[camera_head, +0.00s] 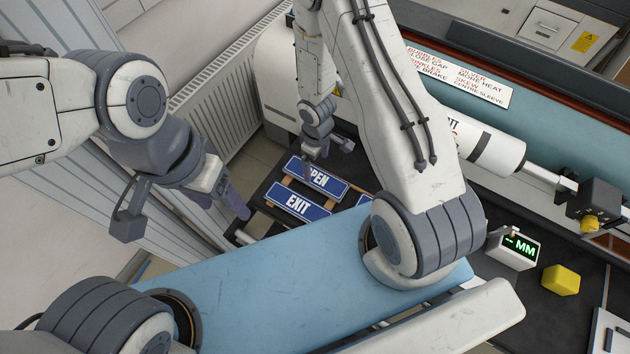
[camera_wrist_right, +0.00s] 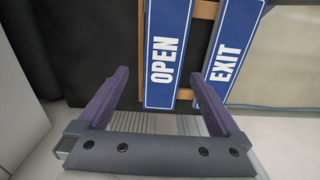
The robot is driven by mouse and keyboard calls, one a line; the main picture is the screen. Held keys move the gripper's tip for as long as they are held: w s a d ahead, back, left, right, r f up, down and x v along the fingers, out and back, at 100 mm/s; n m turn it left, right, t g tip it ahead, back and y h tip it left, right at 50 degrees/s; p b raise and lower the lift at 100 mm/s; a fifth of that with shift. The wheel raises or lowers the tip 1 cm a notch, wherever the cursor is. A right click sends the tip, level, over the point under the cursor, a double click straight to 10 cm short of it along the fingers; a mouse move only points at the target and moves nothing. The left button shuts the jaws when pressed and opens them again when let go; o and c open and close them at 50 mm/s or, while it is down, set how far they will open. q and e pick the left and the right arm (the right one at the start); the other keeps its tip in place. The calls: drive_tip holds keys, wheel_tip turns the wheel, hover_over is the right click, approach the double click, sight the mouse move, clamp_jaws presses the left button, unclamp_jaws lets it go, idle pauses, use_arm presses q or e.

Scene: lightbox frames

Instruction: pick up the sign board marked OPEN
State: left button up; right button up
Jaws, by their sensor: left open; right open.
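The blue OPEN sign board (camera_head: 325,183) with white letters and a white border lies on wooden strips on a dark surface; its upper left part is covered by my right gripper. My right gripper (camera_head: 326,158) is open and empty above it. In the right wrist view, the OPEN board (camera_wrist_right: 167,30) is ahead, between the two fingers (camera_wrist_right: 161,76), and its near end shows whole. I see no contact. My left gripper (camera_head: 183,212) is open and empty, off to the left of the boards.
A blue EXIT board (camera_head: 298,202) lies beside the OPEN one, with a narrow gap; it also shows in the right wrist view (camera_wrist_right: 234,45). A white radiator (camera_head: 225,95) stands behind. A yellow block (camera_head: 560,280) and a small display (camera_head: 514,248) are at the right.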

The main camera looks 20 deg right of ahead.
sight(316, 176)
drive_tip(key=shift+s+a+f+b, duration=0.1)
drive_tip(key=shift+f+b, duration=1.3)
drive_tip(key=shift+b, duration=0.05)
drive_tip(key=shift+s+a+f+b, duration=0.1)
drive_tip(key=shift+f+b, duration=1.3)
drive_tip(key=shift+b, duration=0.05)
drive_tip(key=shift+r, duration=0.1)
drive_tip(key=c, duration=1.3)
drive_tip(key=shift+c, duration=0.2)
drive_tip(key=shift+r, duration=0.15)
